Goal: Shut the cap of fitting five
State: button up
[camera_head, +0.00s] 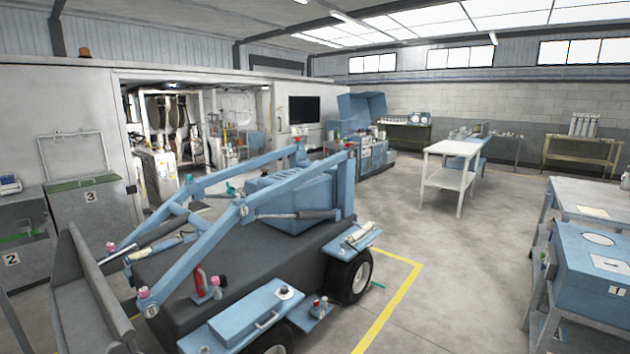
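A blue loader machine (265,215) stands in the middle of the hall. Several small fittings with pink or red caps sit on it. One fitting (144,293) is at the front end of the near lift arm, and another (111,247) is at the far arm's front end. One more fitting (215,283) is beside a red bottle (199,280) on the side. Another (243,211) is midway along the near arm. No number is legible on any fitting, so I cannot tell which is five, nor whether its cap is open. My gripper is not in view.
A white table (452,150) stands behind at the right. Blue crate 1 (590,270) is at the right edge. Grey bins 2 and 3 (85,215) stand left. Open floor (450,265) lies right of the loader.

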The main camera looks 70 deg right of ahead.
aim_at(230, 190)
jog(key=z, duration=1.25)
jog(key=i, duration=1.65)
